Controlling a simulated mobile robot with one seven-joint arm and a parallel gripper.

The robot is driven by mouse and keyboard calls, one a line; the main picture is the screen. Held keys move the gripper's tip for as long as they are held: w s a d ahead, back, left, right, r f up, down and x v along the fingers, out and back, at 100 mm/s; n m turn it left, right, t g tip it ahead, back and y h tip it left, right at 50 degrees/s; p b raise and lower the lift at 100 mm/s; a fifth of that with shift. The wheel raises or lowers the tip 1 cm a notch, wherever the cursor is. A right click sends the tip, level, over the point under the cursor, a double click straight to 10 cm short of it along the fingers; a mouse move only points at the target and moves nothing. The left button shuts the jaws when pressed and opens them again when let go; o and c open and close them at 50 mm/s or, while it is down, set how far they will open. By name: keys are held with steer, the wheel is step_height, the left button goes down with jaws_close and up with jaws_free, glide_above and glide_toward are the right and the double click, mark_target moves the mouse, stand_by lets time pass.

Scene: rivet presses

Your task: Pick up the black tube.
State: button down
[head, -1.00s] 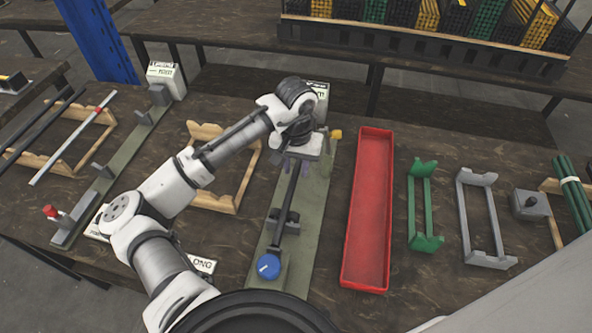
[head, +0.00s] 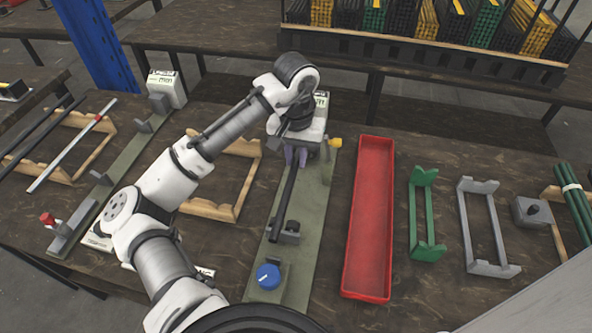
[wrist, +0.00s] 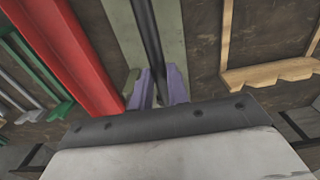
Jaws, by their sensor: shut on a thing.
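The black tube (head: 283,205) is long and thin and runs over the green-grey press bed (head: 310,220). My gripper (head: 297,157) is shut on it near its far end, with purple fingers on either side. The tube's near end appears just left of the grey support block (head: 289,231) and short of the blue knob (head: 268,276). It looks raised off the bed, though the height is hard to judge. In the wrist view the tube (wrist: 148,35) passes between the fingers (wrist: 159,88).
An empty red tray (head: 370,220) lies right of the press. Green (head: 427,215) and grey (head: 487,225) racks stand farther right, with green tubes (head: 575,205) at the edge. Wooden racks (head: 225,205) and a second press (head: 125,170) are on the left.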

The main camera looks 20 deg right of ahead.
mark_target(295, 160)
step_height(295, 160, up, 12)
steer(key=b, duration=0.1)
steer(key=shift+r+b, duration=0.15)
steer(key=shift+b, duration=0.2)
steer(key=shift+w+a, duration=0.1)
steer(key=shift+a, duration=0.05)
